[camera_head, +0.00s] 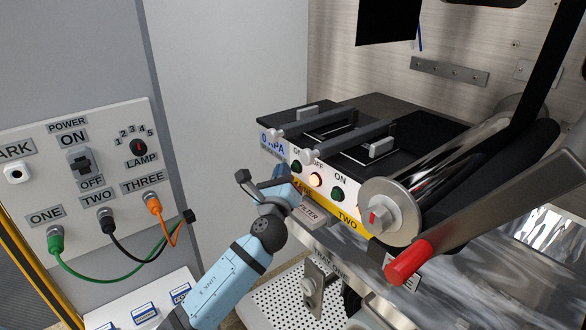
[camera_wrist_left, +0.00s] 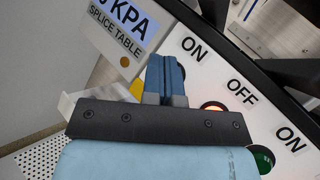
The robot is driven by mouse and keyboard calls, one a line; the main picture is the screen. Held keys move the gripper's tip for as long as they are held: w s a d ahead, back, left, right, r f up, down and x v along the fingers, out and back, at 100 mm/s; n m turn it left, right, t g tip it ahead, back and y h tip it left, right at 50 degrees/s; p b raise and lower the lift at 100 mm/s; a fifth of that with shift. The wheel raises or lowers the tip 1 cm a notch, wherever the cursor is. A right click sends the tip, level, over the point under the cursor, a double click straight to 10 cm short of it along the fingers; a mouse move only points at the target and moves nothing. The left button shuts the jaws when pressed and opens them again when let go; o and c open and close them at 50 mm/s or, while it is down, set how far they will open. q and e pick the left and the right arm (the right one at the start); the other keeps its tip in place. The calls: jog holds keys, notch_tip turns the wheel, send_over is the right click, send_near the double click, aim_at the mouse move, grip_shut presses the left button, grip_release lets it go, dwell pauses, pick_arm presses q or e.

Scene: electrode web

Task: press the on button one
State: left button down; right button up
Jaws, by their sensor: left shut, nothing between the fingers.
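The splice table's white front panel carries a dark green ON button (camera_head: 296,167) at its left end, then a lit OFF button (camera_head: 316,180), then a second green ON button (camera_head: 338,194). My left gripper (camera_head: 282,175) is shut and empty, its fingertips just in front of the panel beside the first ON button. In the left wrist view its blue fingers (camera_wrist_left: 165,80) cover most of that button. I cannot tell whether they touch it. The lit OFF button (camera_wrist_left: 213,107) and second ON button (camera_wrist_left: 262,158) show to the right. My right gripper is not in view.
A splice table with black top (camera_head: 390,120) and clamp bars stands behind the buttons. A metal roller (camera_head: 390,215) and a red-ended lever (camera_head: 410,262) are at right. A power panel (camera_head: 110,185) with cables is at left. A perforated tray (camera_head: 285,300) lies below.

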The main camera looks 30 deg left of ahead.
pick_arm(q)
jog(key=shift+w+d, duration=0.2)
jog(key=shift+w, duration=0.3)
dwell(0.5)
jog(key=shift+s, duration=0.1)
dwell(0.3)
jog(key=shift+s+a, duration=0.4)
jog(key=shift+s, duration=0.4)
jog(key=s, duration=0.1)
jog(key=s+a, duration=0.1)
jog(key=s, duration=0.1)
jog(key=s+a+p, duration=0.1)
jog(key=shift+s, duration=0.3)
dwell(0.6)
